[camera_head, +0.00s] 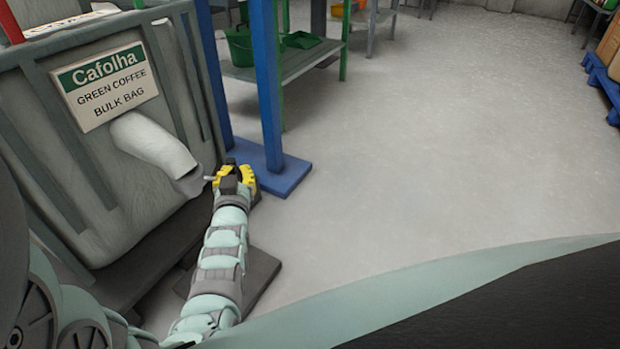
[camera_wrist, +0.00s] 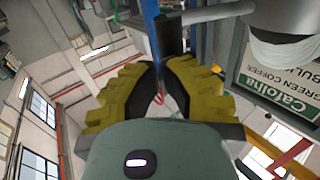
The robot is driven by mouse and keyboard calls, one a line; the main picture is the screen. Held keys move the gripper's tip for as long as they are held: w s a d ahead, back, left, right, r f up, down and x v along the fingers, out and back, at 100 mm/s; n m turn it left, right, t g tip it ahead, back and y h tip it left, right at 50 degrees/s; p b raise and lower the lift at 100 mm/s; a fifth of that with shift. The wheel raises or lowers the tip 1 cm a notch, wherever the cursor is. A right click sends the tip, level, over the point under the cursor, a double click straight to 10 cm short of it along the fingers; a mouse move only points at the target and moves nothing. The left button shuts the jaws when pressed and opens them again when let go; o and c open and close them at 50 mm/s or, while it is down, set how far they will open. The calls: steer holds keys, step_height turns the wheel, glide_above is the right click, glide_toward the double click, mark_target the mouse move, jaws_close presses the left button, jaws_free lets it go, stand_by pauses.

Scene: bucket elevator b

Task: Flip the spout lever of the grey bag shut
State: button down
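The grey bag (camera_head: 150,205) stands at the left of the head view with a "Cafolha Green Coffee Bulk Bag" label. Its pale spout (camera_head: 155,145) slopes down to the right; its end also shows at the top right of the wrist view (camera_wrist: 285,55). A short grey lever (camera_head: 210,178) sticks out from the spout's end; a grey bar there crosses the top of the wrist view (camera_wrist: 215,14). My gripper (camera_head: 232,176), with yellow fingers, is right beside the lever's outer end. A narrow gap shows between the fingers in the wrist view (camera_wrist: 159,82). Contact with the lever is unclear.
A blue post (camera_head: 268,90) on a blue foot plate stands just behind my gripper. A shelf table (camera_head: 300,62) with a green bucket (camera_head: 240,45) is farther back. The floor to the right is clear. A blue pallet (camera_head: 600,78) stands at the far right.

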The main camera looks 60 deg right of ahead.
steer(key=b+x, duration=0.2)
steer(key=x, duration=0.5)
steer(key=shift+d+f, duration=0.3)
steer(key=shift+d, duration=0.1)
